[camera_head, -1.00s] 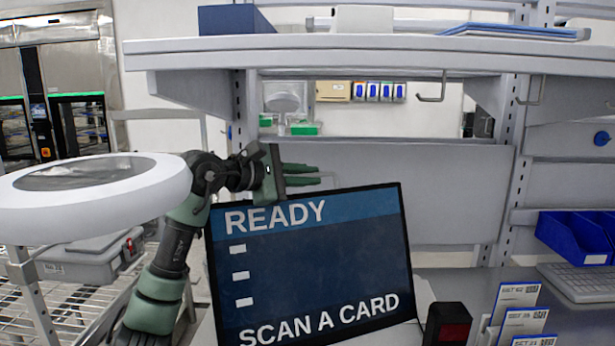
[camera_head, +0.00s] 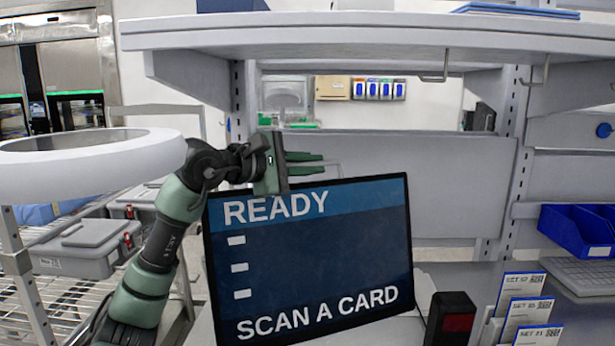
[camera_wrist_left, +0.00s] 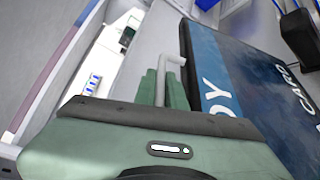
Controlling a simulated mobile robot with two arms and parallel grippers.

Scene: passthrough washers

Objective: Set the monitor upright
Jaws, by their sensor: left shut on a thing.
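The monitor (camera_head: 310,250) has a dark blue screen reading "READY" and "SCAN A CARD". Its picture is tilted, with the right side higher than the left. It also shows at the right in the left wrist view (camera_wrist_left: 255,85). My left gripper (camera_head: 312,163) is at the monitor's upper left edge, its green fingers pointing right just above the top edge. In the left wrist view its fingers (camera_wrist_left: 162,80) are closed around a grey bent bar (camera_wrist_left: 172,61) beside the monitor. Where the bar joins the monitor is hidden. My right gripper is not in view.
A grey shelf (camera_head: 350,35) runs above the monitor. A dark card reader (camera_head: 450,318) stands at its lower right, beside several upright cards (camera_head: 525,300). A white ring lamp (camera_head: 90,160) is at left. A blue bin (camera_head: 577,232) and a keyboard (camera_head: 580,275) are at right.

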